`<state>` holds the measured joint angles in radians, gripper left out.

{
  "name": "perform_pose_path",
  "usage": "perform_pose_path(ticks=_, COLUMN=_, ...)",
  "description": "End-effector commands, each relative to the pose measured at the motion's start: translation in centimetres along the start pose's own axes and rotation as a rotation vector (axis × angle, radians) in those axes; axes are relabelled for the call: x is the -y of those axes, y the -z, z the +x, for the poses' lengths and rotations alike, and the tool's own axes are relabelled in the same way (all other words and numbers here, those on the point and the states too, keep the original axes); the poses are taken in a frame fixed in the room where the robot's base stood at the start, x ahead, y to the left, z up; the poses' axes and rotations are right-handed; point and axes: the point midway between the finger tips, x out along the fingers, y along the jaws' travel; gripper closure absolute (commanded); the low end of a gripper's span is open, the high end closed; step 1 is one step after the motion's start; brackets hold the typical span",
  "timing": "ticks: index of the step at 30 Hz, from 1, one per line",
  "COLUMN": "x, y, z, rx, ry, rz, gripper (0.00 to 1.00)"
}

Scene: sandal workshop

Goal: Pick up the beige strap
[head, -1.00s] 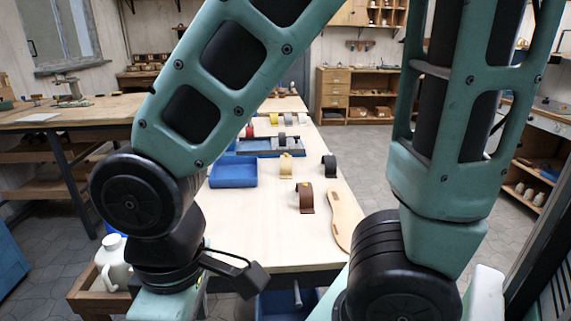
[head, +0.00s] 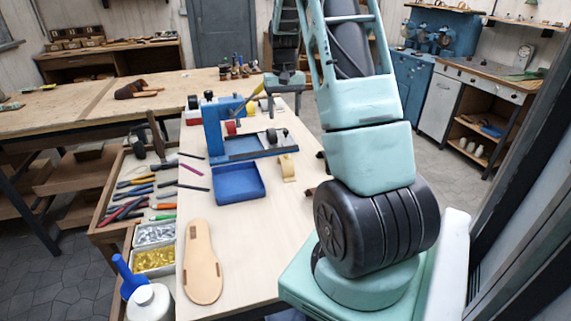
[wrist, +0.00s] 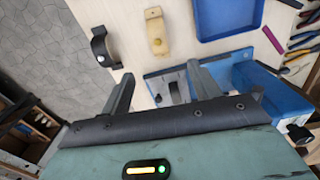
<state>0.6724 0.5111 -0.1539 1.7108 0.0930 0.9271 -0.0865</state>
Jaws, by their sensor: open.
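The beige strap (head: 288,168) is an arched band standing on the light table (head: 250,240), right of the blue tray (head: 239,184). It also shows in the wrist view (wrist: 155,31), at the top, beyond my fingertips and apart from them. My gripper (wrist: 160,72) is open, with its two fingers spread and no strap held between them. In the head view my gripper (head: 284,98) is above the far part of the table, farther back than the beige strap.
A black strap (wrist: 100,46) stands beside the beige one. My arm partly hides a brown strap (head: 310,191) in the head view. The blue fixture (head: 213,130) rises at the table's left. A sandal sole (head: 202,262) lies in front. Hand tools (head: 135,190) fill a side tray.

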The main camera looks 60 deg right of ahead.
Motion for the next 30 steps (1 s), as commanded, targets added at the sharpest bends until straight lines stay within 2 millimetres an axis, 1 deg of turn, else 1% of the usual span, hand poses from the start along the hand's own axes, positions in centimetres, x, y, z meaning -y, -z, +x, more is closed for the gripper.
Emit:
perform_pose_path(ticks=4, x=-0.1, y=-0.1, z=2.4, rx=0.006, ry=0.0, rz=0.002, gripper=0.38)
perform_pose_path(ticks=12, x=-0.1, y=-0.1, z=8.0, rx=0.007, ry=0.0, rz=0.001, gripper=0.38)
perform_pose_path(ticks=15, x=-0.1, y=-0.1, z=9.8, rx=0.005, ry=0.0, rz=0.0, gripper=0.38)
perform_pose_path(ticks=18, x=0.0, y=0.0, z=11.0, rx=0.003, ry=0.001, rz=-0.001, gripper=0.38)
perform_pose_path(ticks=26, x=-0.2, y=0.2, z=12.5, rx=0.003, ry=0.001, rz=0.0, gripper=0.38)
perform_pose_path(ticks=30, x=-0.5, y=0.5, z=14.0, rx=0.003, ry=0.001, rz=0.001, gripper=0.38)
